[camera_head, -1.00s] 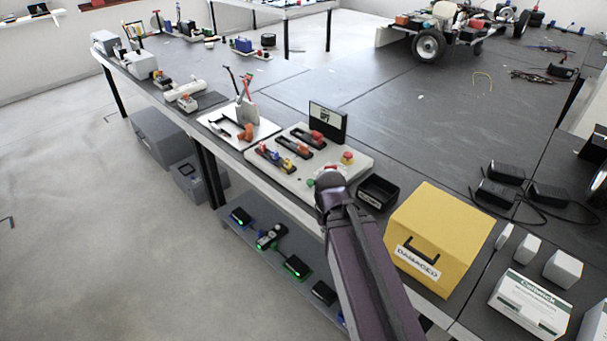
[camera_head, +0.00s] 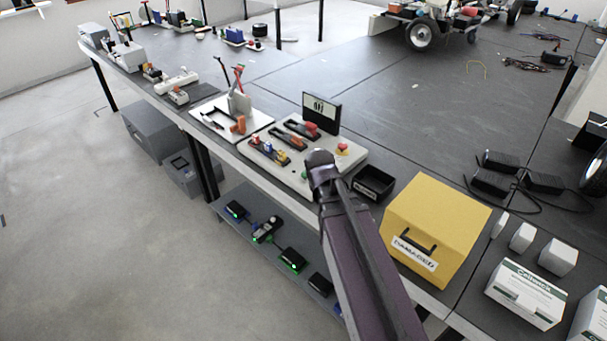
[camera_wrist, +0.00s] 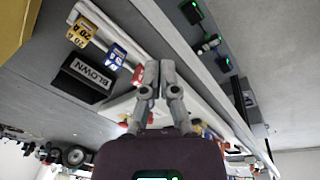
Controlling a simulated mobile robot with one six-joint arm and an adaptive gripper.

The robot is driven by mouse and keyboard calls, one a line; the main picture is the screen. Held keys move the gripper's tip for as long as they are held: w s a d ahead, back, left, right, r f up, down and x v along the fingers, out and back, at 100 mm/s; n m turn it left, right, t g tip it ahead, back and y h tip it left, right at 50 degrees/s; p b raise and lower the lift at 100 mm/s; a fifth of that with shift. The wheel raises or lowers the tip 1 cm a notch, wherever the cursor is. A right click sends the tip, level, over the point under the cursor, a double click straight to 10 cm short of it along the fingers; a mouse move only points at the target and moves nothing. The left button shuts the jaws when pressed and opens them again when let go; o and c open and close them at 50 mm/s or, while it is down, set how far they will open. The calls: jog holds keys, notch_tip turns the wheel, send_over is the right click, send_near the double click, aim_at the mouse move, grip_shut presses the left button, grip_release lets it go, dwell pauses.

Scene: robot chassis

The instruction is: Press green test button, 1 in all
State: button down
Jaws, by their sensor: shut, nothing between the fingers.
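The grey-white test panel (camera_head: 262,153) lies on the bench in the head view. A small green button (camera_head: 304,175) shows near its front edge, just left of my arm. A red button on a yellow base (camera_head: 342,150) sits at the panel's right end. My arm reaches over the panel's front right corner, and the gripper is hidden there. In the wrist view my gripper (camera_wrist: 160,66) is shut and empty, its fingers close together. The green button cannot be made out in the wrist view, so contact cannot be told.
A black display (camera_head: 321,112) stands at the panel's back. A black bin (camera_head: 373,182) and a yellow "DAMAGED" box (camera_head: 437,222) stand to the right. The bin marked "BLOWN" (camera_wrist: 88,76) and fuse-like pieces (camera_wrist: 82,33) show in the wrist view.

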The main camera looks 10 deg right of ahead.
jog(key=w+r+t+h, duration=0.1)
jog(key=w+t+h, duration=0.15)
jog(key=w, duration=0.95)
notch_tip(320, 180, up, 3)
jog(key=t+h+b, duration=0.1)
jog(key=t+h, duration=0.1)
jog(key=t, duration=0.1)
send_over(305, 174)
jog(key=shift+r+n, duration=0.1)
jog(key=shift+n, duration=0.2)
jog(key=shift+f, duration=0.2)
notch_tip(305, 174, down, 8)
jog(key=b, duration=0.8)
jog(key=shift+f+b, duration=0.25)
jog(key=shift+b, duration=0.15)
jog(key=shift+f, duration=0.15)
jog(key=shift+f+b, duration=0.3)
jog(key=shift+b, duration=0.15)
